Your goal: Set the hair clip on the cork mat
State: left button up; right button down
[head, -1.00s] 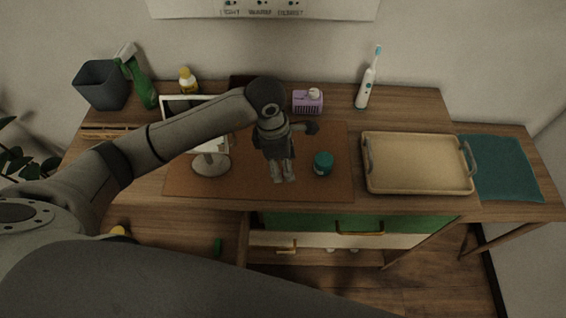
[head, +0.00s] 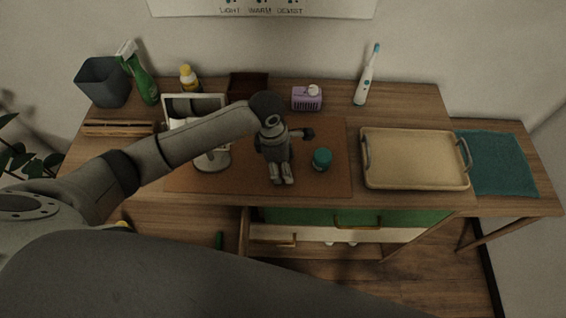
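The cork mat (head: 331,180) is a flat brown sheet in the middle of the wooden tabletop. My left gripper (head: 281,181) points down over the front middle of the mat, left of a teal jar. Its two fingers are close together. I cannot see whether they hold something or how high they are above the mat. I cannot make out the hair clip; it may be hidden or too small to tell. My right gripper is not in view.
On the mat stand the teal jar (head: 321,159) and a mirror (head: 213,160), partly behind my arm. A beige tray (head: 415,183) is to the right. A purple basket (head: 307,99), brown box (head: 249,84) and toothbrush (head: 366,78) stand behind. A drawer (head: 300,236) below looks open.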

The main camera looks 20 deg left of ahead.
pick_arm(q)
jog(key=shift+o, duration=0.6)
jog(key=shift+r, duration=0.15)
notch_tip(320, 180, up, 12)
jog(key=a+b, duration=0.1)
jog(key=b, duration=0.2)
jog(key=shift+s+a, duration=0.3)
jog(key=shift+a, duration=0.05)
